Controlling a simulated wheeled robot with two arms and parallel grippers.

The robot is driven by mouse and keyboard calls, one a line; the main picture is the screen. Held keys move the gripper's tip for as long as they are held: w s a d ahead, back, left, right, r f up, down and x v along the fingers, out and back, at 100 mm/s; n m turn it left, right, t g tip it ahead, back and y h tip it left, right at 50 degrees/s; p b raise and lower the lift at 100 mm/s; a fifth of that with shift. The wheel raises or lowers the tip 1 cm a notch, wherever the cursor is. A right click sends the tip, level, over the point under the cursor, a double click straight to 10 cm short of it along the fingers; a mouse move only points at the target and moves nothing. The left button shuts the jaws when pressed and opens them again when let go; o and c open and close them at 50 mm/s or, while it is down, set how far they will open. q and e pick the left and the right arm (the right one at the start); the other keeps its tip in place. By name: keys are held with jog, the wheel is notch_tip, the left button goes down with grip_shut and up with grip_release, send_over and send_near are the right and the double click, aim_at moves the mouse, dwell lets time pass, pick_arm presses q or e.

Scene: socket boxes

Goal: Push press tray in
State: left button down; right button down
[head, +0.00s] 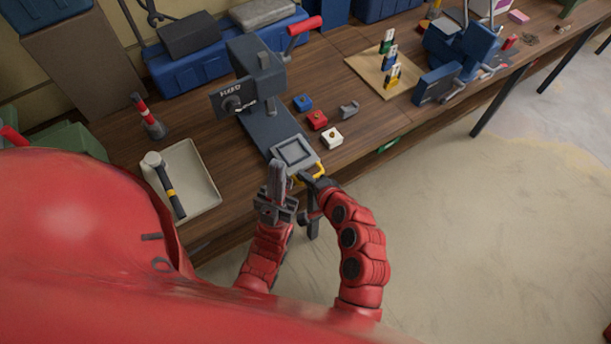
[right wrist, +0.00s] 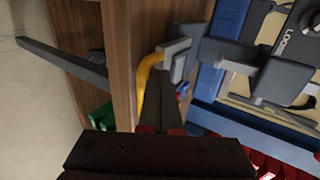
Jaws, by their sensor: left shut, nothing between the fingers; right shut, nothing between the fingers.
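The press (head: 258,72) is a dark blue-grey machine with a red-handled lever, standing on the wooden bench. Its press tray (head: 293,152), a grey plate with a square recess, sits at the front end of the base, out from under the press head near the bench's front edge. A yellow handle (head: 320,168) is on the tray's front; it also shows in the right wrist view (right wrist: 143,92). My right gripper (head: 306,178) is shut beside the handle; I cannot tell if they touch. My left gripper (head: 277,164) is shut and empty, pointing up just left of the handle.
A pale shallow tray (head: 204,178) with a hammer (head: 163,182) is at left. A wooden board (head: 372,72) holds several coloured pieces. Open floor lies in front.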

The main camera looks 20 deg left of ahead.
aim_at(281, 145)
jog(key=w+a, duration=0.2)
jog(key=a, duration=0.1)
jog(key=w+a, duration=0.5)
jog(key=a, duration=0.1)
jog(key=shift+w+a, duration=0.2)
jog(key=shift+w, duration=0.05)
jog(key=shift+w+a, duration=0.15)
jog(key=shift+a, duration=0.15)
jog(key=shift+w+a, duration=0.15)
jog(key=shift+a, duration=0.05)
jog(key=shift+r, duration=0.1)
